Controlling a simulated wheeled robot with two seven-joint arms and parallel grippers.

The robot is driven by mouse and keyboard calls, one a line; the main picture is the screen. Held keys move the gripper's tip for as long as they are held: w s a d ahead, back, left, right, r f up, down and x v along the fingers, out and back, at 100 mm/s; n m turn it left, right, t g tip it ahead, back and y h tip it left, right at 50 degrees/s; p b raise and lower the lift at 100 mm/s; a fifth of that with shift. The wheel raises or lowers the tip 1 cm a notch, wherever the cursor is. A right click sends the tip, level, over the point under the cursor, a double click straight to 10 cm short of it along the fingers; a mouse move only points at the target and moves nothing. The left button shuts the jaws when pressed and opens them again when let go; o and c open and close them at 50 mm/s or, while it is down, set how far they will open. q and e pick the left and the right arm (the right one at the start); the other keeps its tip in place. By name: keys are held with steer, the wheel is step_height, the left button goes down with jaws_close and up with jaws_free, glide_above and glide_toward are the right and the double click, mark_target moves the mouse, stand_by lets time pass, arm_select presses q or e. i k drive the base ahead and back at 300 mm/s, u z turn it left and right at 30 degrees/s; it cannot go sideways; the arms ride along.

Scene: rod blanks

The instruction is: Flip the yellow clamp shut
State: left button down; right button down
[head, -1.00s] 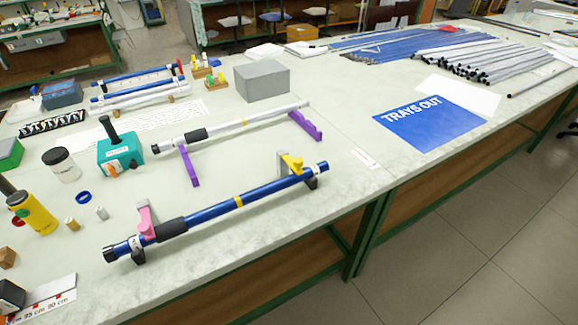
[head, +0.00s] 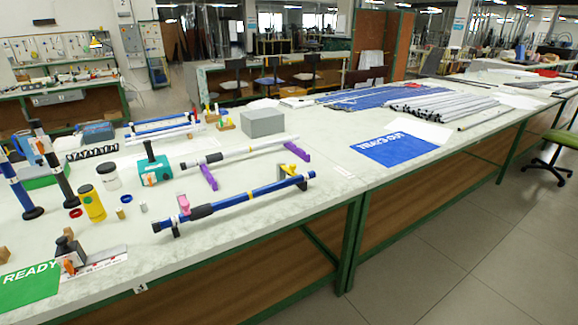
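The yellow clamp (head: 290,172) is at the right end of a blue rod (head: 246,196), with a grey bracket behind it. It rises above the rod, but it is too small here to tell surely whether it is open or shut. A pink clamp (head: 184,203) stands near the rod's left end, beside a black sleeve (head: 201,211). The rod lies across dark supports near the table's front edge. Neither of my grippers is in view.
A white rod (head: 240,151) on purple stands (head: 208,177) lies behind the blue rod. A teal box (head: 153,168), a yellow bottle (head: 92,203) and a green READY mat (head: 28,285) are to the left. The table right of the yellow clamp is clear up to a blue mat (head: 392,149).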

mark_target(290, 171)
steer(key=z, duration=0.7)
steer(key=i, duration=1)
steer(key=u, duration=0.2)
